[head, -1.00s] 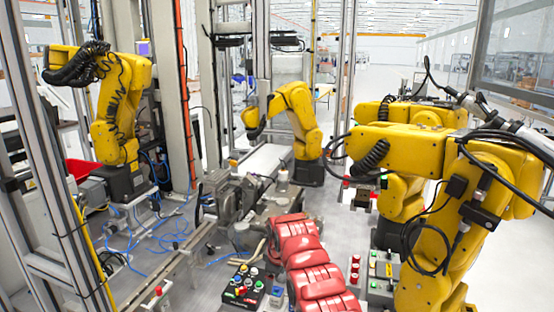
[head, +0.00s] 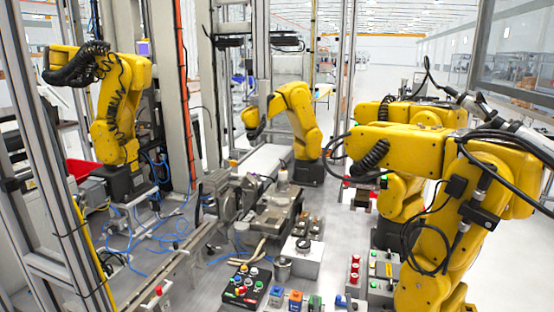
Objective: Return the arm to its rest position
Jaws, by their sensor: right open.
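Neither of my grippers nor any part of my arms that I can make out shows in the head view. The red segmented shape that stood over the middle of the bench is out of the picture. The place it covered is open to view, with a grey box (head: 303,262) bearing a dark ring on top. I cannot see where my arms are now.
Yellow robot arms stand at the left (head: 122,100), the middle back (head: 300,115) and the right (head: 410,150). A black button box (head: 246,287) and several small coloured blocks (head: 295,299) line the front. A red-buttoned post (head: 354,270) stands right of them. Grey floor shows between.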

